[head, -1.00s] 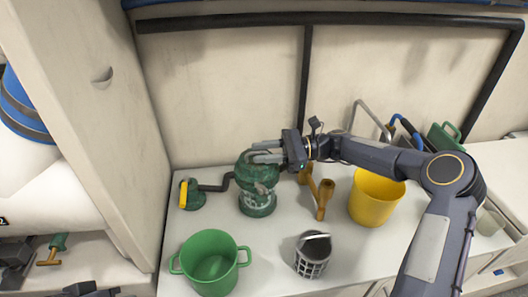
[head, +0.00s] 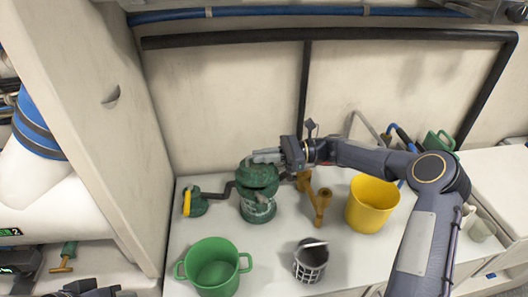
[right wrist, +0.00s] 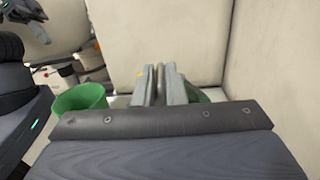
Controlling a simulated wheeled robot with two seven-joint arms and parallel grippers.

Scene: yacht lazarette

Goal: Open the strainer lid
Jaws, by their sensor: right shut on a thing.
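The strainer is a worn green housing (head: 257,208) standing on the white counter in the head view. Its green lid (head: 259,176) is on top. My right gripper (head: 262,157) reaches in from the right and is shut at the top of the lid; its fingers hide what they grip. In the right wrist view the fingers (right wrist: 160,84) are close together, with green showing behind them. A dark part of my left gripper (head: 88,289) shows at the bottom left edge of the head view; its fingers are not clear.
A green two-handled bucket (head: 212,266) and a grey strainer basket (head: 311,262) stand in front. A yellow bucket (head: 371,203) and a brass-coloured fitting (head: 318,198) stand to the right. A green valve with a yellow handle (head: 193,202) is left. The front middle counter is clear.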

